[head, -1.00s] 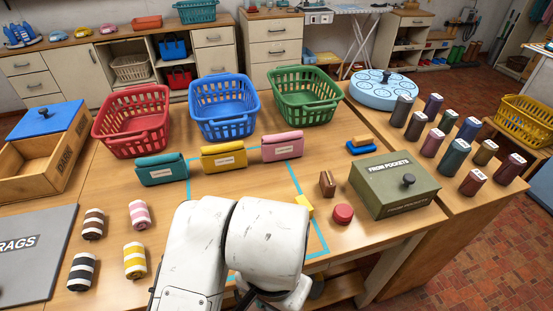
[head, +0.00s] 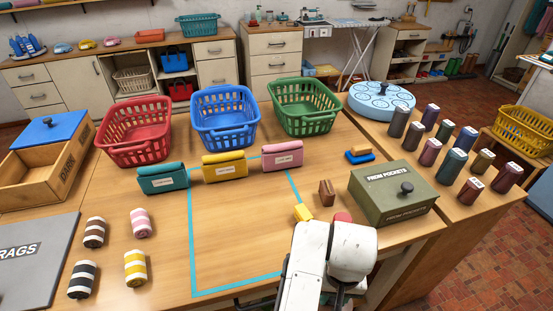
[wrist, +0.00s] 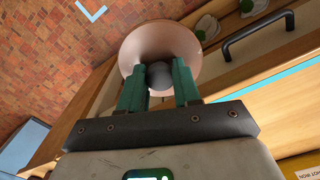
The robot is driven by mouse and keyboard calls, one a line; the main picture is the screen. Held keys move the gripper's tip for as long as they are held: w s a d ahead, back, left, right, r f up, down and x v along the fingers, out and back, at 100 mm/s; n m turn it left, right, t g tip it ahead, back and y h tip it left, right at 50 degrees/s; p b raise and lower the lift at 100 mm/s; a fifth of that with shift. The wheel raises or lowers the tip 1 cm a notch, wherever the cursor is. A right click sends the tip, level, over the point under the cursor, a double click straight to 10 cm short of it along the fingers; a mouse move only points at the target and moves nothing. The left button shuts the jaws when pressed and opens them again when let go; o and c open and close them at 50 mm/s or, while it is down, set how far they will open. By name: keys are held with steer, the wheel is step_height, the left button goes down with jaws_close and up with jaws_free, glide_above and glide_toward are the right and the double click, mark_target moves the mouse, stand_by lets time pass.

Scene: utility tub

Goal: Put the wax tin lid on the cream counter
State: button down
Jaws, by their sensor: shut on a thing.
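In the wrist view, my gripper (wrist: 158,80) has its two green fingers closed on the dark round knob (wrist: 158,73) of a pinkish, round, dish-like lid (wrist: 185,42), which looks like the wax tin lid. The lid hangs beyond the fingertips, with brick floor and a wooden edge behind it. In the head view my white arm is at the bottom right of centre; the gripper and lid are hidden there. Along the far wall stand cream-fronted drawer units with a wooden top (head: 207,47), perhaps the cream counter; I cannot tell for sure.
The table has a bare teal-taped area (head: 240,232). Near my arm are a yellow block (head: 303,212), a brown block (head: 327,193), a partly hidden red round thing (head: 343,216) and a green box (head: 380,205). Baskets and several dark cylinders stand farther back and right.

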steer(key=d+f+n, duration=0.1)
steer(key=d+f, duration=0.5)
steer(key=d, duration=0.1)
steer(key=shift+w+d, duration=0.15)
steer(key=shift+w, duration=0.1)
